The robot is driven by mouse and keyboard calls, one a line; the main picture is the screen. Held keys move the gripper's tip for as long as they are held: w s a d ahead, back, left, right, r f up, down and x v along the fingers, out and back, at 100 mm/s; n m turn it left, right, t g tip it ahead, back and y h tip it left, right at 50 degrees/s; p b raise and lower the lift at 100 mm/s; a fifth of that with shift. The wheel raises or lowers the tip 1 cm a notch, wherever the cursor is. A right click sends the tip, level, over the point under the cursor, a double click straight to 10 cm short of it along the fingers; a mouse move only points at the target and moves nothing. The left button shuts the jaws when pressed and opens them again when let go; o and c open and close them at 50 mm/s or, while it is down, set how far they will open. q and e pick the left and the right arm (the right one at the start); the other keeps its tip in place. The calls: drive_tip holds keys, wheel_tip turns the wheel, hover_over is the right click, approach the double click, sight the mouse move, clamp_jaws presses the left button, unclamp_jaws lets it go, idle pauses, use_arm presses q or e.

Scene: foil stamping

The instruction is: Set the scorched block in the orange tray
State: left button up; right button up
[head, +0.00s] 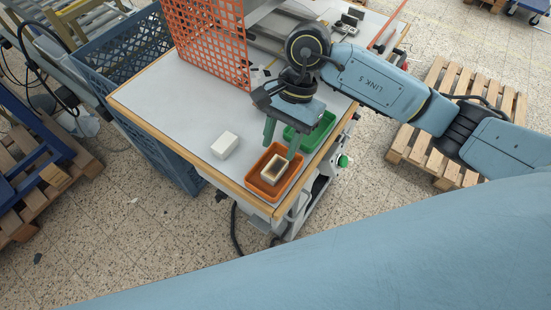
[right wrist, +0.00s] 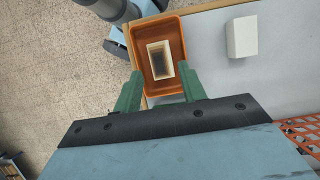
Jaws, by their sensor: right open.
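The scorched block (head: 273,168), pale at the rim with a dark brown patch on top, sits inside the orange tray (head: 255,183) near the table's front corner. In the right wrist view the block (right wrist: 150,61) lies near the middle of the orange tray (right wrist: 178,34), its dark patch facing up. My right gripper (head: 282,142) is above the tray's far side with its green fingers apart and nothing between them. In the right wrist view its fingertips (right wrist: 160,84) are spread on both sides of the tray's near end. My left gripper is not in view.
A plain white block (head: 225,145) lies on the table left of the orange tray. A green tray (head: 312,133) stands behind, partly hidden by my right gripper. An orange mesh guard (head: 208,38) rises at the back. A blue crate (head: 125,55) stands beside the table.

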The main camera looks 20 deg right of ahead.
drive_tip(key=b+v, duration=0.1)
drive_tip(key=v, duration=0.4)
drive_tip(key=shift+d+r, duration=0.15)
drive_tip(key=shift+r, duration=0.25)
idle(0.9)
